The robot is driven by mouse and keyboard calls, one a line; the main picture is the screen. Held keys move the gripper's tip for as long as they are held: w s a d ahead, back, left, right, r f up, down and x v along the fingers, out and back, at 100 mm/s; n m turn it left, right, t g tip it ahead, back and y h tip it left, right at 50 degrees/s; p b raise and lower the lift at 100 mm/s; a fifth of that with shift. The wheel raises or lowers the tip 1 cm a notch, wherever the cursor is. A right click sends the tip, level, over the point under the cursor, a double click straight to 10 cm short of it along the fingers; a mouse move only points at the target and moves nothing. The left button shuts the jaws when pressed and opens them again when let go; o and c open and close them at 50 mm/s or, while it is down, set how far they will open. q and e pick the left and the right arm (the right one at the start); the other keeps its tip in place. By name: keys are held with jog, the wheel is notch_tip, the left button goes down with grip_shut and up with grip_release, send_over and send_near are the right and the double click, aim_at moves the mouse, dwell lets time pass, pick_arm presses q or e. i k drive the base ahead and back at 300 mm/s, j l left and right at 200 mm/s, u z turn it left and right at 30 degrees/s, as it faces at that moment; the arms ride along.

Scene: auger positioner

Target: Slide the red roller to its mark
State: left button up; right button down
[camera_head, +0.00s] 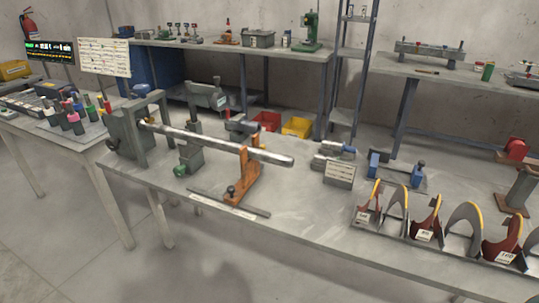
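A long grey metal bar (220,144) runs from a grey clamp frame (127,132) on the left of the bench to a free end on the right. An orange-red upright stand (243,178) is under the bar, towards its free end. Its base sits by a dark rail (228,203) with a pale strip in front. This stand may be the red roller; I cannot make out a roller wheel or its mark. A grey upright (190,154) with a green knob also stands by the bar. Neither of my grippers is in view.
A row of red and grey arched pieces with yellow edges (425,225) stands on the bench's right front. The bench between sign and rail is clear.

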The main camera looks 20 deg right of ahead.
aim_at(517, 149)
jog(key=k+l+u, duration=0.1)
jog(key=l, duration=0.35)
jog(key=k+l+u, duration=0.1)
jog(key=l, duration=0.35)
jog(key=k+l+u, duration=0.1)
jog(key=k+l, duration=0.15)
jog(key=l, duration=0.2)
jog(key=k+l+u, duration=0.1)
jog(key=l, duration=0.35)
jog(key=k+l+u, duration=0.1)
jog(key=k+l, duration=0.15)
jog(key=l, duration=0.15)
jog(key=k+l, duration=0.2)
jog(key=l, duration=0.2)
jog(key=k+l+u, duration=0.15)
jog(key=l, duration=0.25)
jog(key=k, duration=1.05)
jog(key=k+u, duration=0.1)
jog(key=u, duration=0.35)
jog(key=k+l+u, duration=0.1)
jog(key=u, duration=0.4)
jog(key=k+u, duration=0.1)
jog(key=u, duration=0.35)
jog(key=l, duration=0.5)
jog(key=k+l, duration=0.15)
jog(key=l, duration=0.35)
jog(key=l+u, duration=0.1)
jog(key=l, duration=0.45)
jog(key=k+l, duration=0.15)
jog(key=l, duration=0.35)
